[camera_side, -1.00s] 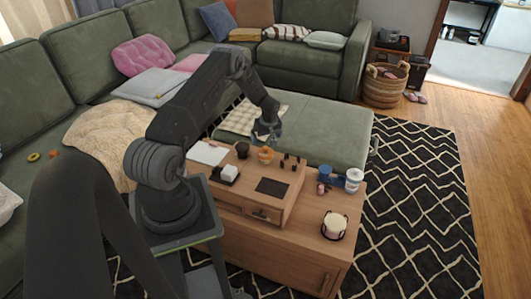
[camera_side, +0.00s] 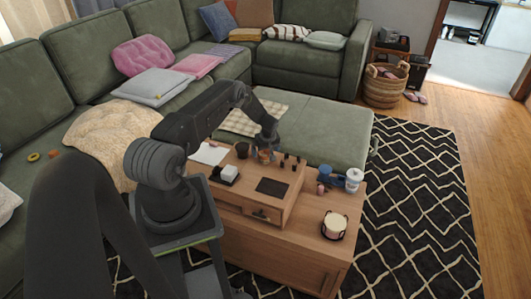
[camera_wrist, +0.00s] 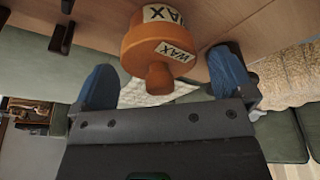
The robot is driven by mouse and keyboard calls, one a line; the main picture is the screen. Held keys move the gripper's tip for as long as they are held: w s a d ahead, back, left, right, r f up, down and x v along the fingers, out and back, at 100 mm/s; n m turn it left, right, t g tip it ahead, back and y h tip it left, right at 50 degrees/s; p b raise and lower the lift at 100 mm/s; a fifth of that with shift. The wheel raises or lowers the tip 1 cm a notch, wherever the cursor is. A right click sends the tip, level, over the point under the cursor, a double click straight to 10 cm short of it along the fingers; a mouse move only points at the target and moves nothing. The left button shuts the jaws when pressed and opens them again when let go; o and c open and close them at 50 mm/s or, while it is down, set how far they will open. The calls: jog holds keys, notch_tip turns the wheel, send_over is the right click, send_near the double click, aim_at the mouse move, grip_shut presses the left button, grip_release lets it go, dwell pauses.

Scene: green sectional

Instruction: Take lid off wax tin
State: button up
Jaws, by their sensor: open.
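The orange wax tin (camera_wrist: 160,14) stands on the wooden table, with a white WAX label on its body. Its wider lid (camera_wrist: 150,45) is on it, with a second WAX label and a round knob (camera_wrist: 159,77) pointing towards my wrist. In the side view the tin (camera_side: 265,156) is mostly hidden under my gripper (camera_side: 266,146). In the wrist view my gripper (camera_wrist: 163,62) is open, its blue fingers to the left and right of the lid. A gap shows on each side, and nothing is held.
Small dark objects (camera_side: 290,161) stand right of the tin. A dark cup (camera_side: 242,149) and a white block on a black base (camera_side: 229,173) are to the left. A dark mat (camera_side: 272,187) lies in front. A candle (camera_side: 335,224) and blue item (camera_side: 332,180) are farther right.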

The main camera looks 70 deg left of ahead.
jog(key=shift+c, duration=0.2)
jog(key=c, duration=0.8)
jog(key=shift+r, duration=0.15)
jog(key=shift+c, duration=0.2)
jog(key=shift+r, duration=0.55)
notch_tip(320, 180, up, 3)
jog(key=shift+a+f, duration=0.1)
jog(key=s+a+r, duration=0.2)
jog(key=s+r, duration=0.4)
jog(key=s, duration=0.5)
jog(key=s+d+f, duration=0.2)
jog(key=s+d, duration=0.8)
jog(key=s, duration=0.3)
jog(key=shift+d, duration=0.4)
